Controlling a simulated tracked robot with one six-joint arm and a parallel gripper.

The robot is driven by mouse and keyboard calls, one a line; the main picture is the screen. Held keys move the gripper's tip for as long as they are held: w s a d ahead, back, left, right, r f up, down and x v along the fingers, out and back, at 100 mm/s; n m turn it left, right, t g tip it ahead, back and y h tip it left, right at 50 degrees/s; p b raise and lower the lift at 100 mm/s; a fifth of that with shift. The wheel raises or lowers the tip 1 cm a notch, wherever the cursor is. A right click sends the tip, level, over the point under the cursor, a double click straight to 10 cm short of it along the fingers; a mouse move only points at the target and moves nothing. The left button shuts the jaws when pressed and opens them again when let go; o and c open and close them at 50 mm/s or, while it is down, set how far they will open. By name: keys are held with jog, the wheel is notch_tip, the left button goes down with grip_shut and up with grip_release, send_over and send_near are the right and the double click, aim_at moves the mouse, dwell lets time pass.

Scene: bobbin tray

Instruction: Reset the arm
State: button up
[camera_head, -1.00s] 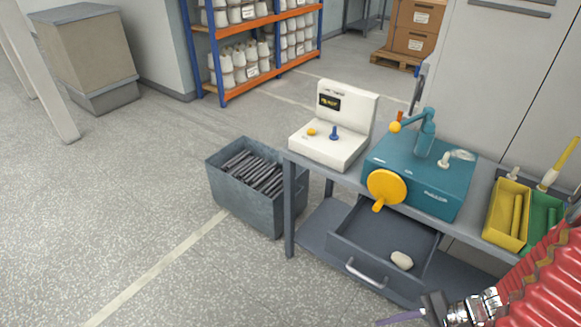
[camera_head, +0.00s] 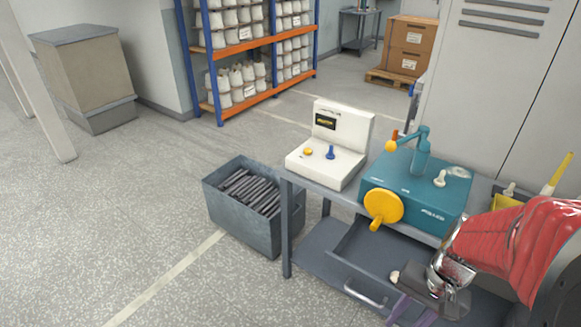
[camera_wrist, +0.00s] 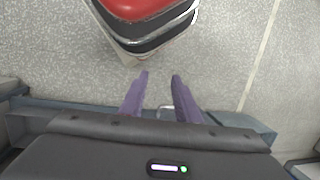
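My gripper (camera_head: 418,310) is at the bottom right of the head view, in front of the open drawer (camera_head: 335,262) of the grey bench. Its two purple fingers also show in the wrist view (camera_wrist: 160,76), spread apart with only floor visible between their tips. It holds nothing that I can see. My red-sleeved arm covers the right part of the bench and drawer. A small pale lump (camera_head: 395,276) in the drawer is mostly hidden behind my wrist.
On the bench (camera_head: 287,225) stand a white control box (camera_head: 335,160), a teal machine (camera_head: 400,190) with a yellow handwheel (camera_head: 383,207), and a yellow bin (camera_head: 503,201). A grey bin of dark rods (camera_head: 232,212) stands beside it.

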jog(key=w+a+r+n+t+h, duration=0.1)
jog(key=a+r+n+t, duration=0.2)
jog(key=a+r, duration=0.2)
jog(key=w+a+r+n+t+h, duration=0.1)
jog(key=a+r+n+t, duration=0.2)
jog(key=r, duration=0.9)
jog(key=a+n, duration=0.1)
jog(key=a, duration=0.2)
jog(key=shift+w+a+r+n+h, duration=0.15)
jog(key=shift+w+a+n+h, duration=0.1)
jog(key=shift+w+n+h, duration=0.05)
